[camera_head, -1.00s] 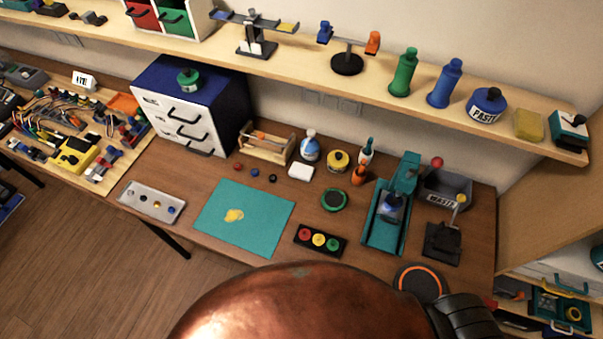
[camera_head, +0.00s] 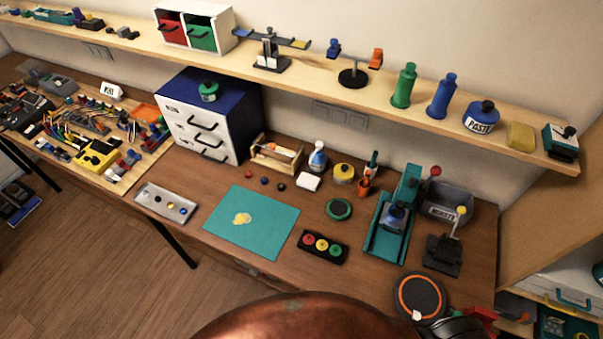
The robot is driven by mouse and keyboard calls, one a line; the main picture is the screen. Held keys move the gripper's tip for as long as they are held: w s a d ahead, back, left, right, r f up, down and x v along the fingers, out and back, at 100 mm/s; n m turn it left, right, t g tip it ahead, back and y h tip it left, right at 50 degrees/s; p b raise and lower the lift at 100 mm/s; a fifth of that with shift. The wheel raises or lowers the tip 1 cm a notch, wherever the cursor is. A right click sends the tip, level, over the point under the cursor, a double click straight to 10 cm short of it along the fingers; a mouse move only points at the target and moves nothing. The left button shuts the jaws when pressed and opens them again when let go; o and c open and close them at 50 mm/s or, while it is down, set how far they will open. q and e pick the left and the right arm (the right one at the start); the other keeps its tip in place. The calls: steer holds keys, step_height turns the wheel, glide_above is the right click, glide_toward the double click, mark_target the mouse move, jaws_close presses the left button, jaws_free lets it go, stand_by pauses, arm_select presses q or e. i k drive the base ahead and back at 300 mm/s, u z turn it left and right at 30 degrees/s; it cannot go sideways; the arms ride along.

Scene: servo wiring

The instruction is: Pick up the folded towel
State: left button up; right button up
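A small white folded cloth-like block (camera_head: 308,182), which looks like the folded towel, lies on the brown workbench (camera_head: 215,262). It is in front of the spray bottle and just right of three small balls. Nothing touches it from above. No fingers of my left or right gripper can be made out in the head view, so I cannot place either against the towel.
Around the towel stand a wooden tool caddy (camera_head: 276,154), a spray bottle (camera_head: 317,158) and a yellow tin (camera_head: 344,173). A teal mat (camera_head: 265,240) lies in front. A teal press (camera_head: 388,225) and a grey bin (camera_head: 449,203) stand right. A shelf (camera_head: 345,97) overhangs the back.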

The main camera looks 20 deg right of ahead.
mark_target(307, 181)
steer(key=i, duration=0.45)
steer(key=z, duration=0.8)
